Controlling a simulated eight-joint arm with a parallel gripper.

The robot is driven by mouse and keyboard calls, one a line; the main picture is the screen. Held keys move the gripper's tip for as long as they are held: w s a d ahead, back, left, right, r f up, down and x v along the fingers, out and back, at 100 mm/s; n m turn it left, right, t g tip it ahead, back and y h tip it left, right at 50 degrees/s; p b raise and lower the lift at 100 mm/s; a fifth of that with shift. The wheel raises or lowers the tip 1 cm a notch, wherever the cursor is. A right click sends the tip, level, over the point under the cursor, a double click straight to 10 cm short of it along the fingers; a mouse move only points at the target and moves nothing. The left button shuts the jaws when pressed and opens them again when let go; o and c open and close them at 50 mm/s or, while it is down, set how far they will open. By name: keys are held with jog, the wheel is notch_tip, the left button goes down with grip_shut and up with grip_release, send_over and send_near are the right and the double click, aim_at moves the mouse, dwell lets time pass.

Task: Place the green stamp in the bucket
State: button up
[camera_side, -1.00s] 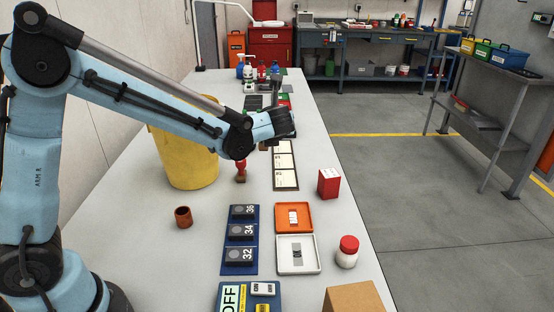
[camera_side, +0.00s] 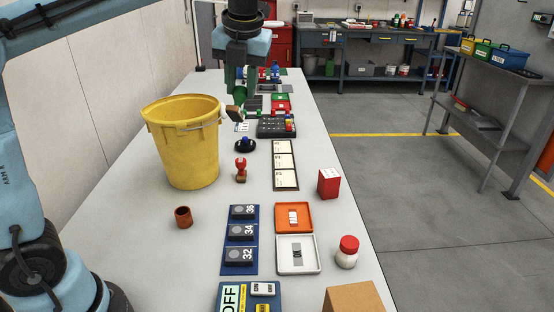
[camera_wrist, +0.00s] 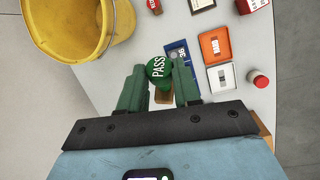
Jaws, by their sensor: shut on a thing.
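The green stamp (camera_side: 240,95) has a green handle and a brown base. My gripper (camera_side: 239,84) is shut on its handle and holds it above the table, just right of and beyond the bucket's rim. In the wrist view, the stamp's round green top marked PASS (camera_wrist: 158,68) shows between the fingers of my gripper (camera_wrist: 160,86). The yellow bucket (camera_side: 185,150) stands upright on the table, open at the top. It also shows at upper left in the wrist view (camera_wrist: 68,38). The bucket's bottom is hidden in the side view.
A red stamp (camera_side: 241,172) stands right of the bucket, with a black round item (camera_side: 245,145) behind it. A brown cup (camera_side: 183,217), a blue number board (camera_side: 239,268), orange and white trays and a red box (camera_side: 328,184) sit nearer. Table around the cup is clear.

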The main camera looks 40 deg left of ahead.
jog(key=s+a+r+m+t+h, duration=0.1)
jog(key=s+a+m+t, duration=0.1)
jog(key=a+m, duration=1.15)
jog(key=s+a+r+m+t, duration=0.2)
jog(key=a+m, duration=0.5)
jog(key=m, duration=1.3)
notch_tip(320, 180, down, 11)
jog(key=shift+s, duration=0.15)
jog(key=shift+a, duration=0.1)
jog(key=o, duration=1.1)
